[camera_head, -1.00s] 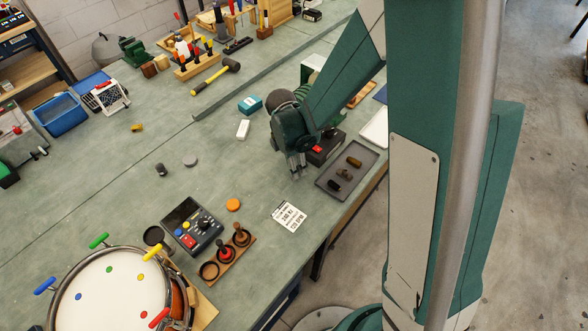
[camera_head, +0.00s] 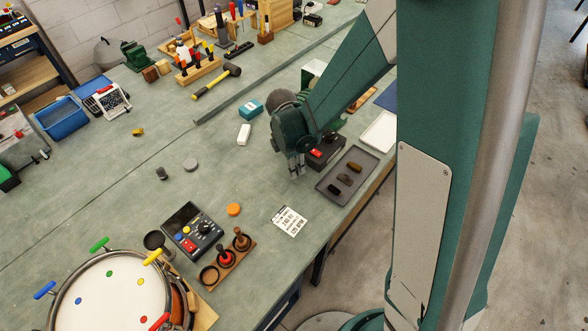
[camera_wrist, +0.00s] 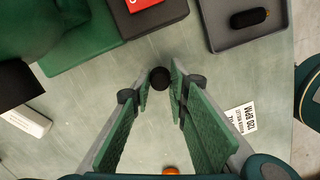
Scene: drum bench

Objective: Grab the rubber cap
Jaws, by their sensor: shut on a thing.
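In the wrist view a small black round piece, which looks like the rubber cap (camera_wrist: 160,78), sits between the tips of my gripper (camera_wrist: 161,84). The fingers close in on it from both sides and the gripper is shut on it. In the head view my gripper (camera_head: 297,170) points down over the green bench, just left of the grey tray. The cap cannot be made out there.
The grey tray (camera_head: 322,187) with several small dark pieces lies right of my gripper. A black box with a red top (camera_head: 327,149) stands behind it. A printed card (camera_head: 289,221) lies in front. An orange disc (camera_head: 233,209) and a control box (camera_head: 193,231) are left.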

